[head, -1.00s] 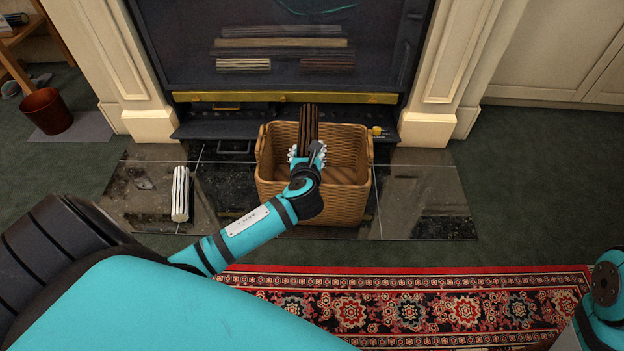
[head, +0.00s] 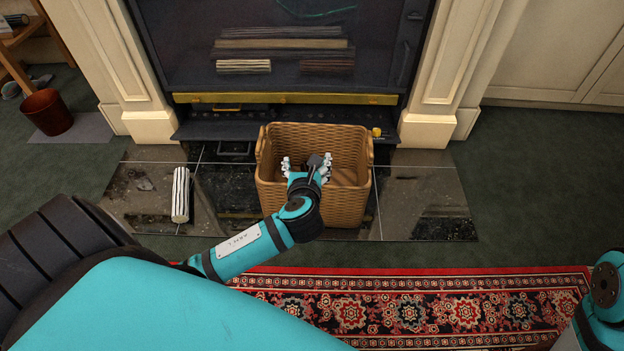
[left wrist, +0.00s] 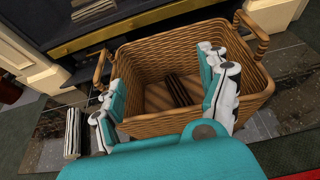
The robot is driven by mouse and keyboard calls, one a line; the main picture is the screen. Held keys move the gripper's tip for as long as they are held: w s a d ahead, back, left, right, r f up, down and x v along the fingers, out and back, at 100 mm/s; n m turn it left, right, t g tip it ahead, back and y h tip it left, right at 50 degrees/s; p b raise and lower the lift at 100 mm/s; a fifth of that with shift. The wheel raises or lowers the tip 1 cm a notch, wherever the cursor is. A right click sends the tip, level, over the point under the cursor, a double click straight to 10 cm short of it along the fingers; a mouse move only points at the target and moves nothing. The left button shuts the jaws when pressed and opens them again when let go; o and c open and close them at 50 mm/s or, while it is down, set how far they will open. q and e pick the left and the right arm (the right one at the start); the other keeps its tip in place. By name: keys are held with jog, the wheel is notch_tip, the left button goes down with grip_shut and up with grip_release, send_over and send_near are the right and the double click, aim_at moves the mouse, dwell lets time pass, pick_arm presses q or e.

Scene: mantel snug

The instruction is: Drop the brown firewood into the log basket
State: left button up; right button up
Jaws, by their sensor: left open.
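The wicker log basket (head: 346,206) stands on the dark hearth in front of the fireplace. The left wrist view also shows the basket (left wrist: 244,60) from above. The brown firewood (left wrist: 178,90), dark and striped, lies inside on the basket's floor in that view. In the head view I cannot make it out behind my gripper. My left gripper (head: 306,166) is open and empty over the basket's opening, its fingers apart on both sides of the firewood in the wrist view. My right gripper is out of frame; only part of the right arm shows.
A pale log (head: 180,195) lies on the hearth left of the basket. More logs (head: 243,66) show in the fireplace front. A red patterned rug (head: 410,311) lies in front. A brown bin (head: 47,111) stands at far left. The hearth right of the basket is clear.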

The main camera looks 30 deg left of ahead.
pick_arm(q)
jog(key=v, duration=0.6)
jog(key=shift+w, duration=0.1)
